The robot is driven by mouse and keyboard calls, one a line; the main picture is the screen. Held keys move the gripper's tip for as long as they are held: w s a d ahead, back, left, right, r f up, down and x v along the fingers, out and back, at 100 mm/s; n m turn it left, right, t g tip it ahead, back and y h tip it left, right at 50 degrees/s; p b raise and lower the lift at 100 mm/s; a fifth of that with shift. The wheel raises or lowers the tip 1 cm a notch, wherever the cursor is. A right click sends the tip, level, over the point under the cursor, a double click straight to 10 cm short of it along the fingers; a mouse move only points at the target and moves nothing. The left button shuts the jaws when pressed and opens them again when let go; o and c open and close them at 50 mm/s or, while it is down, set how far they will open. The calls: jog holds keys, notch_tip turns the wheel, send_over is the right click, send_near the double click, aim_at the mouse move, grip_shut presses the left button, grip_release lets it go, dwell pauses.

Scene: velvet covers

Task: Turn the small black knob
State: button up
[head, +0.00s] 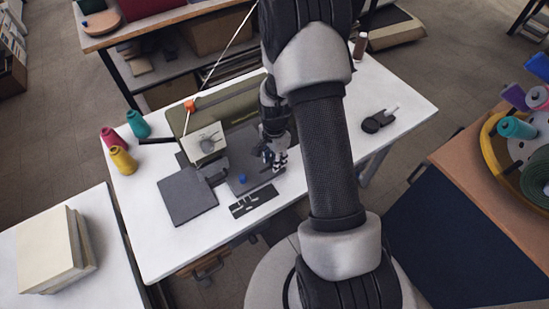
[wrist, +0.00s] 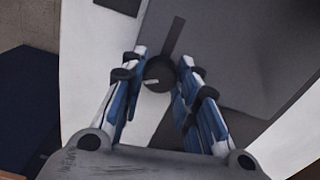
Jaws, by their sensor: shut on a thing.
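The small black knob (wrist: 158,76) shows in the wrist view between my fingertips, with a pale mark across its face. A dark strip runs up and away from it over a grey surface. My gripper (wrist: 160,84) is shut on the knob, with one blue and white finger on each side. In the head view my gripper (head: 275,158) reaches down to the machine (head: 240,115) on the white table. The knob itself is hidden there behind my gripper and arm.
A dark grey plate (head: 187,196), a blue knob (head: 242,179) and a black slotted strip (head: 254,201) are near the machine. Several thread cones (head: 123,160) stand at the table's left. A black device (head: 378,121) lies at the right on bare white tabletop (head: 402,97).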

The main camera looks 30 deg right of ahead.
jog(key=shift+n, duration=0.3)
jog(key=n, duration=0.4)
jog(key=shift+n, duration=0.3)
jog(key=n, duration=0.5)
jog(key=shift+n+p, duration=0.3)
jog(key=shift+p, duration=0.05)
jog(key=n, duration=1)
jog(key=o, duration=1.1)
jog(key=shift+a, duration=0.1)
